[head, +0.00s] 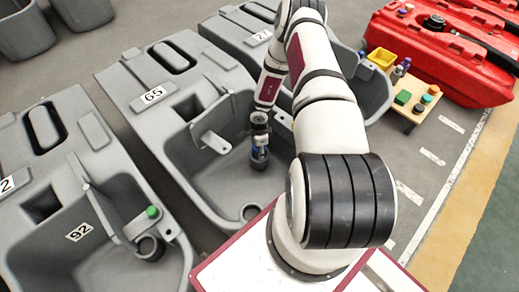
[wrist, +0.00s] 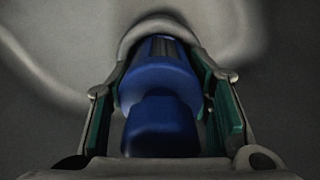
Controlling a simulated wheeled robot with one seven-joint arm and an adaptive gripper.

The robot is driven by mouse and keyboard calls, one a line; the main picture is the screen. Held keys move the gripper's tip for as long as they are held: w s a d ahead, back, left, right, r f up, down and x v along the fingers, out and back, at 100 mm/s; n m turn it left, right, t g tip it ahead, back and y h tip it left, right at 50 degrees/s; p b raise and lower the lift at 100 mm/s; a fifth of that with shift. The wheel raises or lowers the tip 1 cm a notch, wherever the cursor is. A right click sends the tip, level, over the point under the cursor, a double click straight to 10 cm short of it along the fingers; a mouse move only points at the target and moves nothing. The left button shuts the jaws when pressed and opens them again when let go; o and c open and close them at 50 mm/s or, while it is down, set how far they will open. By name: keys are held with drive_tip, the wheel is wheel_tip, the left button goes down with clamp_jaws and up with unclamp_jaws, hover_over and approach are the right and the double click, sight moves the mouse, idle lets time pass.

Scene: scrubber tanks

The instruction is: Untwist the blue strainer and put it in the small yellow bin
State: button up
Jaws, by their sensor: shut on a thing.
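The blue strainer (wrist: 160,95) fills the middle of the wrist view, with a blocky grip at its near end. A grey rounded collar borders its far end; how deep it sits there I cannot tell. My gripper (wrist: 163,112) is shut on it, with green-lined fingers on both sides. In the head view my gripper (head: 260,146) points down into the basin of the grey tank marked 65 (head: 185,165), and only a little blue of the strainer (head: 259,155) shows. The small yellow bin (head: 382,58) stands at the upper right, beyond the tanks.
A wooden stand (head: 415,88) with coloured blocks and bottles is beside the yellow bin. Red tanks (head: 430,55) lie behind it. Grey tank 92 (head: 75,225), with a green-capped part (head: 153,212), is at left. Tank 27 (head: 255,42) lies behind my arm. Basin walls surround my gripper.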

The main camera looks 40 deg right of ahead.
drive_tip(key=shift+r+p, duration=0.8)
drive_tip(key=shift+r, duration=0.35)
idle(0.8)
drive_tip(key=shift+r+p, duration=2)
drive_tip(key=shift+r, duration=0.9)
drive_tip(key=shift+r, duration=0.1)
drive_tip(key=shift+r+p, duration=1.95)
drive_tip(key=shift+r, duration=0.95)
wheel_tip(320, 180, up, 6)
drive_tip(key=p, duration=0.3)
drive_tip(key=shift+p, duration=0.4)
wheel_tip(320, 180, up, 6)
drive_tip(key=p, duration=0.3)
drive_tip(key=shift+p, duration=0.35)
